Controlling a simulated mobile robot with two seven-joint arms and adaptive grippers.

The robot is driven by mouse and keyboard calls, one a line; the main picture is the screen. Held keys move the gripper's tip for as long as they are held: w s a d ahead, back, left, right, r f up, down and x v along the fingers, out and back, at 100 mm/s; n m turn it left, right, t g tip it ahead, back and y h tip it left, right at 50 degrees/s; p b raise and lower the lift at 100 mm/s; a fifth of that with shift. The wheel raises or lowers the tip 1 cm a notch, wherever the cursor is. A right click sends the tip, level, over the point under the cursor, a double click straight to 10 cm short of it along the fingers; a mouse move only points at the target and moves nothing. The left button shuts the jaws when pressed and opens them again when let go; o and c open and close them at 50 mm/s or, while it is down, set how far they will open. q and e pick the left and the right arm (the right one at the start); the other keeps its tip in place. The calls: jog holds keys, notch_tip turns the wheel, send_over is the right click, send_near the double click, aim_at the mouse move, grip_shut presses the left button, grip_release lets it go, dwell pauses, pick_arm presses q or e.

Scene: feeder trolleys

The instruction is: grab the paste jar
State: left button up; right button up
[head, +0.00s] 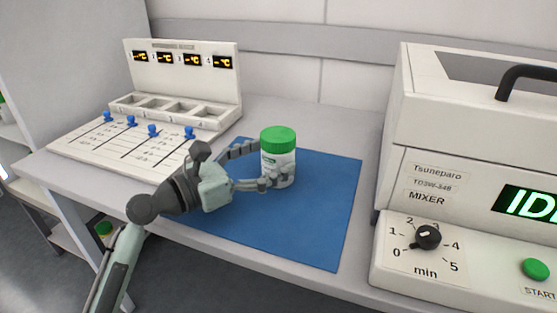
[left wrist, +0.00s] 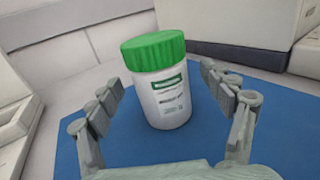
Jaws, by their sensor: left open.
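The paste jar (head: 278,157) is white with a green lid and a printed label. It stands upright on a blue mat (head: 330,215). My left gripper (head: 252,165) is open, with its fingers reaching around the jar from the left. In the left wrist view the jar (left wrist: 160,85) stands between the two spread fingers of the left gripper (left wrist: 165,100). Gaps show between the jar and both fingers there. The right gripper is in neither view.
A mixer (head: 470,170) with a dial and a green start button stands to the right of the mat. A white temperature panel (head: 180,75) with slots and a board with blue pegs (head: 130,145) stand at the left. The right part of the mat is clear.

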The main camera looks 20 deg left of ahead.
pick_arm(q)
jog(key=shift+x, duration=1.2)
jog(key=c, duration=1.4)
jog(key=shift+c, duration=0.9)
jog(key=shift+r, duration=0.15)
